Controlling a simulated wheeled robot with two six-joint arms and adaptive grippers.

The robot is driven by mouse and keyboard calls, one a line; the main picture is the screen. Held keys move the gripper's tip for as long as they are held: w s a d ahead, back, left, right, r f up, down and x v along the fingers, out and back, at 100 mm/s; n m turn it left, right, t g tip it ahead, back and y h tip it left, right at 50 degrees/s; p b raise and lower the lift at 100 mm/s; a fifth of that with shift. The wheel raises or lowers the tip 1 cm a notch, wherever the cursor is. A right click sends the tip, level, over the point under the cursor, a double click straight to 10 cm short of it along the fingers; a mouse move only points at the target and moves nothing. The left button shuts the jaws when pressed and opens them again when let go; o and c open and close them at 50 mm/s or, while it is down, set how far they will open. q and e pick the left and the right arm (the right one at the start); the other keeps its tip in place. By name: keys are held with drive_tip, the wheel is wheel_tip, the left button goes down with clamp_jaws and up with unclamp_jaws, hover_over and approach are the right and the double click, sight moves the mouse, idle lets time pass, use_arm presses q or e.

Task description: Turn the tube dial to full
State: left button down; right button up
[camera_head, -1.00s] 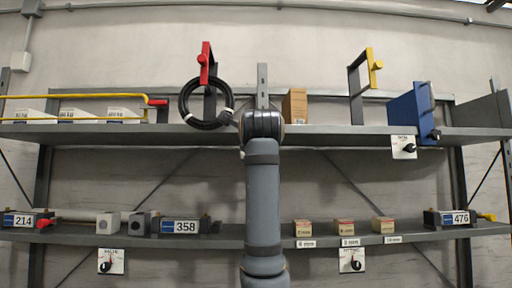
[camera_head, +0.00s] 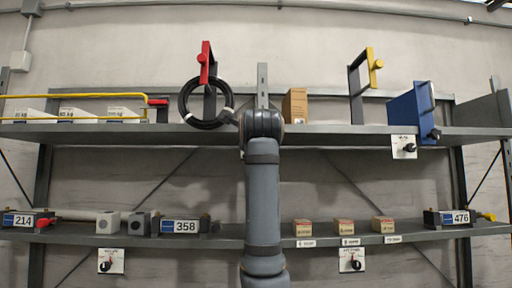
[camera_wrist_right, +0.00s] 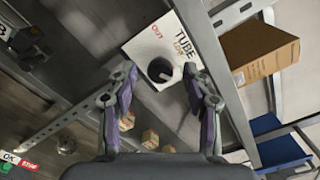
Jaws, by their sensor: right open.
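The tube dial (camera_wrist_right: 160,69) is a round black knob on a white panel (camera_wrist_right: 140,48) in the right wrist view. The panel reads "TUBE", with red "OUT" and a smaller orange word near the knob. A pale mark on the knob points towards the picture's right. My right gripper (camera_wrist_right: 160,77) is open, with one finger on each side of the knob in this view; I cannot tell whether either touches it. Part of the panel is hidden behind the right finger. In the head view my arm hides the gripper and I cannot pick out this panel. My left gripper is not in view.
Other dial panels hang at the upper right (camera_head: 404,146), lower left (camera_head: 111,261) and lower right (camera_head: 352,260). A cardboard box (camera_head: 295,106) and a black hose coil (camera_head: 188,103) flank my arm on the upper shelf. Several small boxes stand on the lower shelf.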

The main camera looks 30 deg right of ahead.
drive_tip(key=shift+s, duration=0.1)
drive_tip(key=v, duration=1.2)
drive_tip(key=shift+d, duration=0.1)
